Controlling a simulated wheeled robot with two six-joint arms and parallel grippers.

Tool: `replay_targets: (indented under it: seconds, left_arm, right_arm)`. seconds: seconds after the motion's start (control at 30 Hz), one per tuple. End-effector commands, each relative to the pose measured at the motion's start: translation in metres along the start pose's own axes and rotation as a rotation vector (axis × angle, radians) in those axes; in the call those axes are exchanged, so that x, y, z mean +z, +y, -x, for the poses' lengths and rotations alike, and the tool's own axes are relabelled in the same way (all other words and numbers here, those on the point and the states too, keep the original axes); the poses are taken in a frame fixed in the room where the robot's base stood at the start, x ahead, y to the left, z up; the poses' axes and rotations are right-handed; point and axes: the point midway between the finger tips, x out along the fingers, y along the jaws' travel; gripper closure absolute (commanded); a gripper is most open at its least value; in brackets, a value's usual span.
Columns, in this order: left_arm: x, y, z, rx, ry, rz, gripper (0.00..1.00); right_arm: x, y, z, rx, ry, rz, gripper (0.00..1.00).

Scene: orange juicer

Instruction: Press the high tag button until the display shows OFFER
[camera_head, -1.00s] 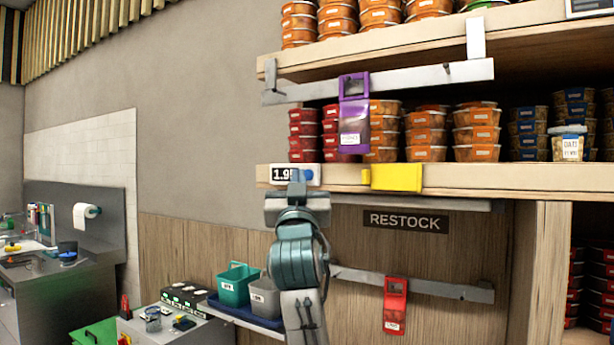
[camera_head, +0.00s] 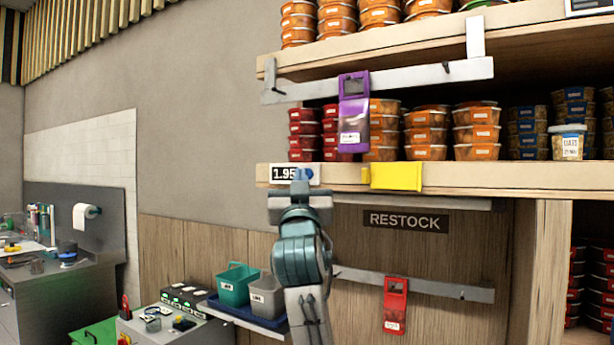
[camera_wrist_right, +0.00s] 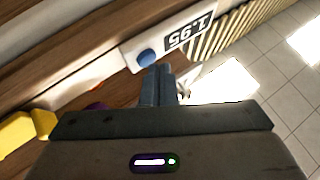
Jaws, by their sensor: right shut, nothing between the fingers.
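The high tag is a white tag on the upper shelf edge. Its display (camera_head: 284,174) reads 1.95, and the same number shows upside down in the right wrist view (camera_wrist_right: 190,34). The tag's round blue button (camera_head: 309,173) is at its right end, partly covered in the head view. It also shows clearly in the right wrist view (camera_wrist_right: 147,57). My right gripper (camera_head: 299,175) is shut and empty, with its fingertips (camera_wrist_right: 159,70) right by the button. I cannot tell whether they touch it. My left gripper is not in view.
A yellow tag (camera_head: 396,176) hangs on the shelf edge to the right. A purple holder (camera_head: 354,112) hangs from the rail above, and a red one (camera_head: 395,305) from the rail below. Teal (camera_head: 233,287) and grey bins stand low at the left.

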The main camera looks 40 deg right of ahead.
Motion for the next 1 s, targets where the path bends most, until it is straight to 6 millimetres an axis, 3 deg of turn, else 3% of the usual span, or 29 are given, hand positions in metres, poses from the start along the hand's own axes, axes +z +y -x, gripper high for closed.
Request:
replay_targets:
  seconds: [1.0]
  left_arm:
    - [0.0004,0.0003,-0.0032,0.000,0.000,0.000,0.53]
  right_arm:
    - [0.0045,0.0045,-0.0064,0.000,0.000,0.000,1.00]
